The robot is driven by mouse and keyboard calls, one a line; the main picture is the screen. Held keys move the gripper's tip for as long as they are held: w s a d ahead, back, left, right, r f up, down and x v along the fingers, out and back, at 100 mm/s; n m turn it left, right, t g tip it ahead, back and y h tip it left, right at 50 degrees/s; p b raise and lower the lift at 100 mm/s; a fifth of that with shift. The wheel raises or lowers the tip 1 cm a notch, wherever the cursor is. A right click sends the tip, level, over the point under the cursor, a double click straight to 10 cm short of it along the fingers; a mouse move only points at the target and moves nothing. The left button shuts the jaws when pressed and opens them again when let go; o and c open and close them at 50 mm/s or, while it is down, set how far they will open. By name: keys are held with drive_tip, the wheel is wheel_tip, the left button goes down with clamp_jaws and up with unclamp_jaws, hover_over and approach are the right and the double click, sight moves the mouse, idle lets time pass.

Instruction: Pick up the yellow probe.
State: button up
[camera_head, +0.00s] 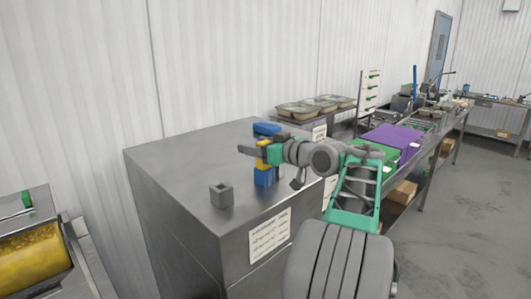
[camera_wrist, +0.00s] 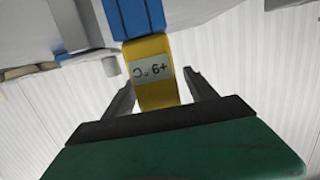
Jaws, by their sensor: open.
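The yellow probe (camera_head: 262,158) is on the steel cabinet top, with a blue part (camera_head: 265,177) directly below it. In the wrist view the yellow probe (camera_wrist: 154,92) carries a label reading about "+9 °C", upside down, and its blue part (camera_wrist: 135,17) is at the top. My gripper (camera_head: 255,150) is at the probe, reaching in from the right. In the wrist view my gripper (camera_wrist: 156,80) is open, with one finger on each side of the yellow body. I cannot tell whether either finger touches it. My gripper partly hides the probe in the head view.
Another blue object (camera_head: 267,128) is just behind my gripper. A small grey open box (camera_head: 221,195) stands nearer the cabinet's front edge. Filled trays (camera_head: 315,104) sit behind, and a purple bin (camera_head: 390,138) is at right. The cabinet top's left side is clear.

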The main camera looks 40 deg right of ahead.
clamp_jaws()
idle(0.6)
